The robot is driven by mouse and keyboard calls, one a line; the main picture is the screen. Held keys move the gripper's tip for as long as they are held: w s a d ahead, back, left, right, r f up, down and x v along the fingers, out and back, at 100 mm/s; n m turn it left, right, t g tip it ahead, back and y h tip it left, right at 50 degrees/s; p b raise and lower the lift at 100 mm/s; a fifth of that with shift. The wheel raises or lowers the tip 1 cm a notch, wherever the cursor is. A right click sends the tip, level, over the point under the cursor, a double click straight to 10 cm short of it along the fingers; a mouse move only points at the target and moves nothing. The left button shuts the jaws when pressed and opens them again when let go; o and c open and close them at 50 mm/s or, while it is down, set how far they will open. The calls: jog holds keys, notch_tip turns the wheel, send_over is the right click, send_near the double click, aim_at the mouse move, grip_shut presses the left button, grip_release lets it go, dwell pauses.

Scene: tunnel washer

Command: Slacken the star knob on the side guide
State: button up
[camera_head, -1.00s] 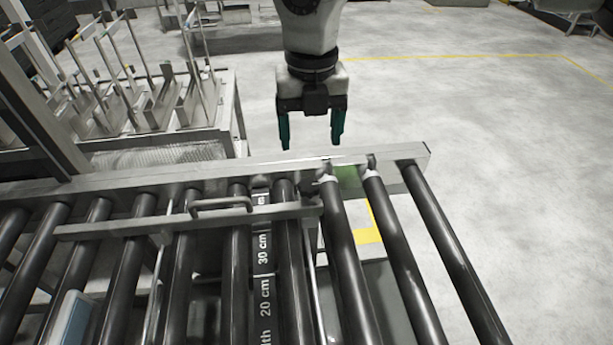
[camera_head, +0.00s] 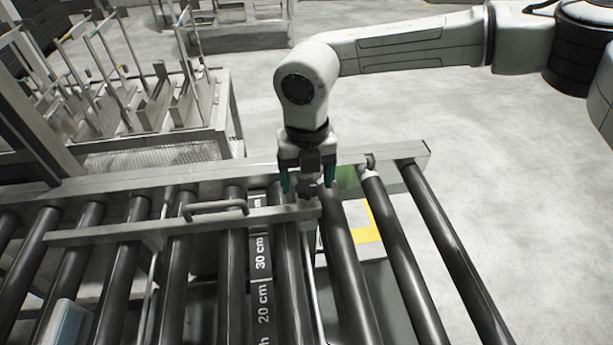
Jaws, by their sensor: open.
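The side guide (camera_head: 110,232) is a long grey metal bar lying across the rollers, with a loop handle (camera_head: 215,206) on its top. The star knob (camera_head: 307,189) is a small dark shape at the right end of the guide. My gripper (camera_head: 308,184) points down over it, with one green finger on each side of the knob. The fingers are apart. I cannot tell whether either touches the knob. The gripper body hides part of the knob and the conveyor rail behind.
Dark rollers (camera_head: 402,265) run under the guide, beside a scale strip (camera_head: 262,255) marked in cm. The conveyor's side rail (camera_head: 402,160) passes behind the gripper. A metal rack (camera_head: 165,110) stands at the back left. The floor (camera_head: 520,200) on the right is clear.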

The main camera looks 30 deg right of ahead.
jog(key=shift+f, duration=0.4)
jog(key=c, duration=1)
jog(key=shift+c, duration=0.2)
